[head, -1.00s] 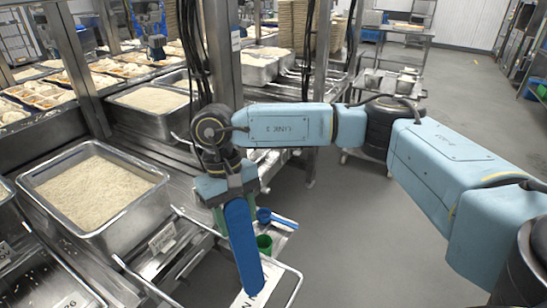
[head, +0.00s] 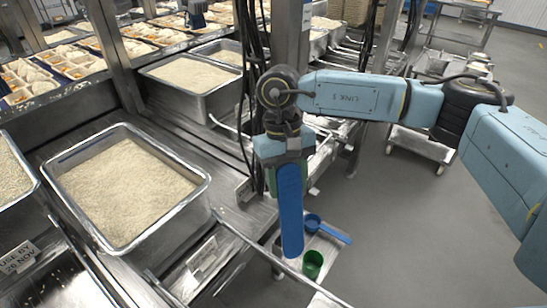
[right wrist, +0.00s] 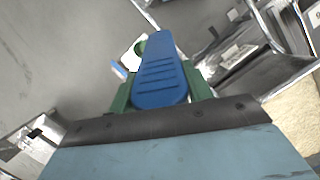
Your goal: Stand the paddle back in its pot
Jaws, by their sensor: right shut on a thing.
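The blue paddle (head: 291,210) hangs nearly upright in the head view, with its lower end just left of a small green pot (head: 312,265). My right gripper (head: 287,170) is shut on the paddle near its upper part. In the right wrist view the ridged blue paddle (right wrist: 160,75) sits between the green fingers, and part of the green pot (right wrist: 140,47) shows beyond it. The paddle looks outside the pot; its height over the surface is hard to tell. My left gripper is out of view.
A large steel pan of rice (head: 205,190) stands to the left. A metal rail (head: 265,252) runs close to the pot. Open grey floor (head: 410,230) lies to the right.

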